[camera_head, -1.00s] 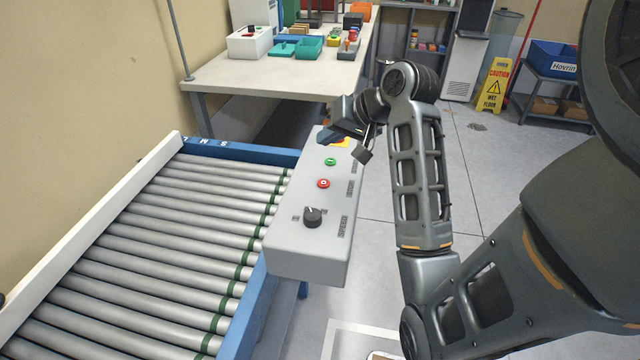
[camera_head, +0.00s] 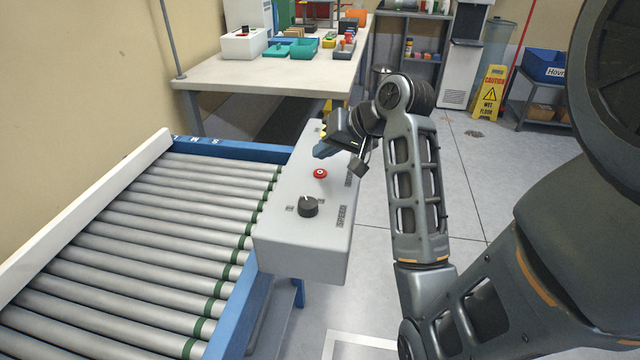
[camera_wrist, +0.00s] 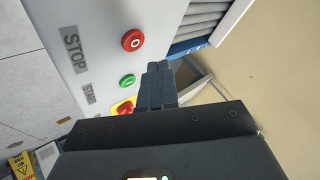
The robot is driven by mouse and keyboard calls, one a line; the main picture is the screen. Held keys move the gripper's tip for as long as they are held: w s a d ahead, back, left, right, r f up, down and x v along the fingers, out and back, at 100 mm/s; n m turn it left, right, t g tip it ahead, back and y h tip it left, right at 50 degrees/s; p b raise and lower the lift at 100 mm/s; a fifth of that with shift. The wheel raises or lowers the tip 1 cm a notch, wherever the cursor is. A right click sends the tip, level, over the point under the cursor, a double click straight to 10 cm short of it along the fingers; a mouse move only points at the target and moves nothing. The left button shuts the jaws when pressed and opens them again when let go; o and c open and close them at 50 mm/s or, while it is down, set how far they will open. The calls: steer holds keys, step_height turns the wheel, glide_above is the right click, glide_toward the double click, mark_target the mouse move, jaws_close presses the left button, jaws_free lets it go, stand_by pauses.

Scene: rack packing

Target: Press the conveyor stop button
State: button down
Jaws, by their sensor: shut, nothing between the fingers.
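The red stop button (camera_head: 320,174) sits on the top face of the grey control box (camera_head: 300,245), which stands beside the conveyor. In the wrist view the red button (camera_wrist: 133,40) shows next to the printed word STOP, with the green start button (camera_wrist: 127,81) below it. My gripper (camera_head: 322,152) is shut and empty. It is over the control box, just behind the red button in the head view, and appears apart from it. It hides the green button there. In the wrist view the closed fingertips (camera_wrist: 158,68) are to the right of the green button and below right of the red one.
A black knob (camera_head: 308,207) stands on the box in front of the red button. A red and yellow emergency switch (camera_wrist: 123,107) is near my fingers. The roller conveyor (camera_head: 150,235) lies to the left. A workbench (camera_head: 270,75) with bins stands behind.

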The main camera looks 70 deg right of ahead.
mark_target(324, 173)
steer(key=shift+f, duration=0.9)
steer(key=shift+f, duration=0.15)
stand_by(1.3)
steer(key=shift+f, duration=0.25)
steer(key=shift+f, duration=0.4)
stand_by(0.6)
stand_by(0.3)
steer(key=shift+r+p, duration=0.9)
steer(key=shift+p, duration=0.2)
step_height(324, 173, up, 5)
steer(key=p, duration=0.5)
steer(key=shift+p, duration=0.4)
